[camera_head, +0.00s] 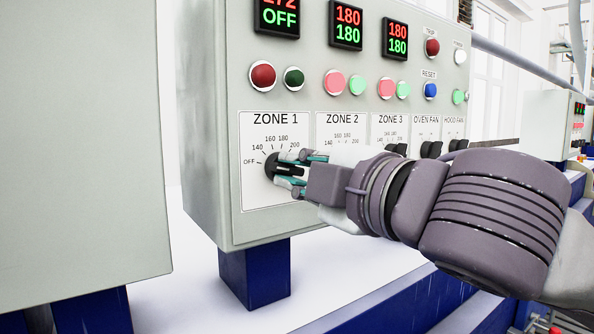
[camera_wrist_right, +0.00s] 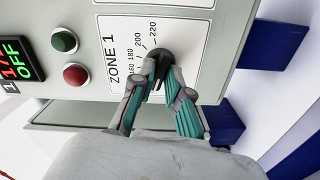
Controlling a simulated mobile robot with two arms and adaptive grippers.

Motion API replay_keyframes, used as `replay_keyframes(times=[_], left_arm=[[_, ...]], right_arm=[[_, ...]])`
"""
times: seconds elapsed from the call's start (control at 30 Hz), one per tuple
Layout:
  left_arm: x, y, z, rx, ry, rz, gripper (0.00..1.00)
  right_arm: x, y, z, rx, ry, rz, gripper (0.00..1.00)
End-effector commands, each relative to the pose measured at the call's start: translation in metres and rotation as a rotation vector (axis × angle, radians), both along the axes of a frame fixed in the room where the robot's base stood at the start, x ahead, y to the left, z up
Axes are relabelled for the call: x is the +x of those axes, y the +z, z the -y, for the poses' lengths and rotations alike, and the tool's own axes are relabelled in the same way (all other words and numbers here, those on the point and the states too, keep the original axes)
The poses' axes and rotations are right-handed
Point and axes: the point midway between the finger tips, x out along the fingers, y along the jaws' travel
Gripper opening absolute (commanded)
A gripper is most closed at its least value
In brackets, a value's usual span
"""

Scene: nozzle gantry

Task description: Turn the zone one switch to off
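The zone one switch (camera_head: 271,165) is a black rotary knob on the white ZONE 1 label plate (camera_head: 255,200), low on the grey control panel. The plate is marked OFF at the left, then 140, 160, 180, 200. The wrist view shows the fingertips (camera_wrist_right: 162,72) either side of the knob (camera_wrist_right: 158,54). Its exact pointer direction is partly hidden. My left gripper is not in view.
The ZONE 2 and ZONE 3 plates are right of it, their knobs hidden or partly hidden by my right arm. OVEN FAN (camera_head: 431,149) and HOOD FAN (camera_head: 458,145) switches sit further right. Buttons, including red (camera_head: 262,75) and green (camera_head: 293,77), are above. A grey cabinet (camera_head: 80,150) stands at left.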

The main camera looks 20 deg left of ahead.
Motion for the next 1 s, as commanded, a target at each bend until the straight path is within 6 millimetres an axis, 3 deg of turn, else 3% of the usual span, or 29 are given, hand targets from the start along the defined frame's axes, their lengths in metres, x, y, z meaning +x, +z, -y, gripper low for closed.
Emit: replay_keyframes(times=[0.1,0.47,1.0], left_arm=[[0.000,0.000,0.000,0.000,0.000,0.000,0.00],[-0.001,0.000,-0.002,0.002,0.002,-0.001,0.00],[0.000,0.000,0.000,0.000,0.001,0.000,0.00]], right_arm=[[0.000,0.000,0.000,0.001,0.000,-0.001,0.36],[-0.003,0.001,0.004,0.002,0.000,-0.001,0.36],[-0.063,0.000,0.083,0.002,-0.001,0.000,0.36]])
